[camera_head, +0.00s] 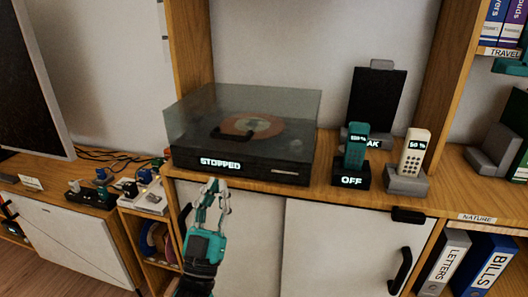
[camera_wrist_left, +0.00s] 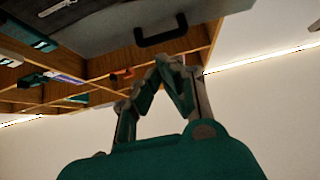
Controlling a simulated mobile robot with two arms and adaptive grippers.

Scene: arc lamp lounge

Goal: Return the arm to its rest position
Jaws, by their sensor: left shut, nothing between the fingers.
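My left gripper (camera_head: 211,192) is raised in front of the white cabinet door, just below the shelf edge and the record player. Its fingers are shut and empty. In the left wrist view the gripper (camera_wrist_left: 170,62) points toward a cabinet with a dark handle, with nothing between the fingertips.
A record player (camera_head: 240,130) labelled STOPPED sits on the shelf under a clear lid. A teal phone (camera_head: 356,147) and a cream phone (camera_head: 414,152) stand in docks to its right. A cabinet handle (camera_head: 400,270) sticks out at lower right. Binders (camera_head: 490,265) fill the right cubby.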

